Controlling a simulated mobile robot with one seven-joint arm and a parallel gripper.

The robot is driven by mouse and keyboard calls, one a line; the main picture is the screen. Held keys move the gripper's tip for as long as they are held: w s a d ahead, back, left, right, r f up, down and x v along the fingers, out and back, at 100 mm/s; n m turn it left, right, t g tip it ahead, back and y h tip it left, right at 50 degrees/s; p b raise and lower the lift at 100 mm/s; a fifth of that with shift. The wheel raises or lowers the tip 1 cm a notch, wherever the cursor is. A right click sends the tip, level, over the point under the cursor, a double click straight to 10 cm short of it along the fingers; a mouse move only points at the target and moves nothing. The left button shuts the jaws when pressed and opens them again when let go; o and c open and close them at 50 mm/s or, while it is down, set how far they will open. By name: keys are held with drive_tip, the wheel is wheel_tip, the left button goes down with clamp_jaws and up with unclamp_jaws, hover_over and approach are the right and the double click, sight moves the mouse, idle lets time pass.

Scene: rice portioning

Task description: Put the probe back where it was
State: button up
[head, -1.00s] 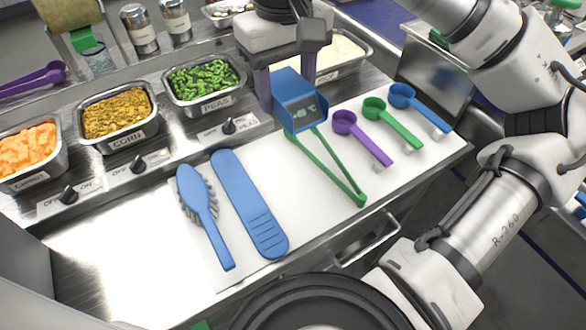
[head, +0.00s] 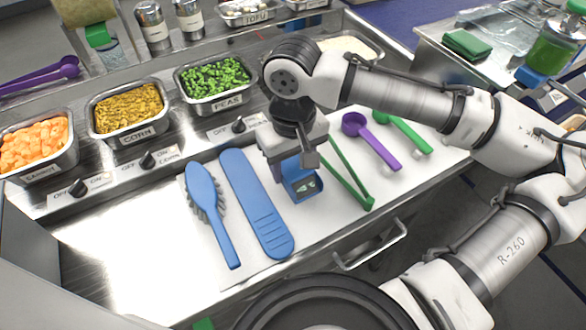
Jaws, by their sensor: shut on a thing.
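The probe (head: 303,183) is a blue block with a small dark display. My gripper (head: 291,165) is shut on it, with the jaws at its upper part. It shows over the white mat (head: 170,206) between the blue spatula-like tool (head: 257,210) and the green tongs (head: 352,176). I cannot tell whether its lower end touches the mat. My gripper and wrist hide part of the probe and of the tongs.
Corn (head: 128,108), peas (head: 213,85) and carrot (head: 36,145) pans stand behind. Bare metal counter is at the left front.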

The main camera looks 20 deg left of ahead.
sight(293, 163)
drive_tip(key=shift+f, duration=1.15)
drive_tip(key=shift+f, duration=0.1)
drive_tip(key=o, duration=1)
drive_tip(key=shift+c, duration=0.2)
wheel_tip(293, 163, up, 12)
drive_tip(key=shift+r, duration=0.1)
